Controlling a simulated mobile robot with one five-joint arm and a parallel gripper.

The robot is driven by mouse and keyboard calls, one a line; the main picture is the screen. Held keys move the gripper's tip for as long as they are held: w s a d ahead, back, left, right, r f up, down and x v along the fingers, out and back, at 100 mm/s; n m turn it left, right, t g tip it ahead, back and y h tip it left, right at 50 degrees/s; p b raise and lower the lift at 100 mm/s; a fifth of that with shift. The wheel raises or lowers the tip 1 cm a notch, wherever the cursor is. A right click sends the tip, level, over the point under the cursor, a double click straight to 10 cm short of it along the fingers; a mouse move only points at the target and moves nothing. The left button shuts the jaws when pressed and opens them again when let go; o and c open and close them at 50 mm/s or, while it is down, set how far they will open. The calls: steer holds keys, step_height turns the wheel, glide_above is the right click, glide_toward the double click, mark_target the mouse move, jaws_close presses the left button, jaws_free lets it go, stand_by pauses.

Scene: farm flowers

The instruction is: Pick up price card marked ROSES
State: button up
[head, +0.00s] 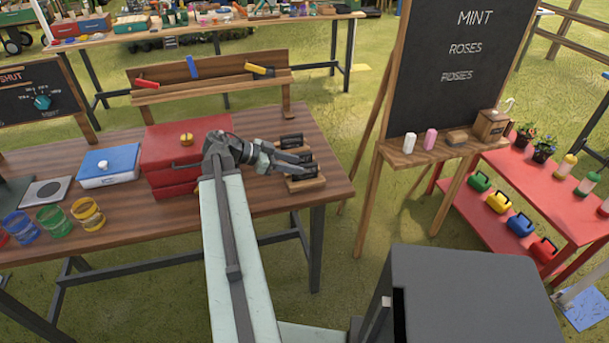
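A wooden card rack (318,183) stands at the right end of the brown table, holding dark cards in stepped rows. The back card (291,139) shows clear of my gripper. The other cards are partly hidden behind my gripper. The lettering is too small to read, so I cannot tell which card is marked ROSES. My gripper (300,165) reaches in from the left over the rack, its two fingers apart and pointing right toward the cards. No card is visibly held. I cannot tell whether the fingers touch one.
Red boxes (172,170) stand close left of my gripper. A blue-and-white box (108,166) and colored jars are farther left. A wooden shelf (208,87) with colored tools stands behind. A chalkboard (447,75) reading MINT, ROSES, POSIES and a red stand (545,195) are right.

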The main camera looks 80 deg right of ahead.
mark_target(304, 165)
steer(key=b+x, duration=0.1)
steer(key=x, duration=0.3)
steer(key=shift+s+f+b, duration=0.1)
steer(key=shift+f+b, duration=0.1)
steer(key=shift+b, duration=0.15)
steer(key=shift+r, duration=0.15)
jaws_close()
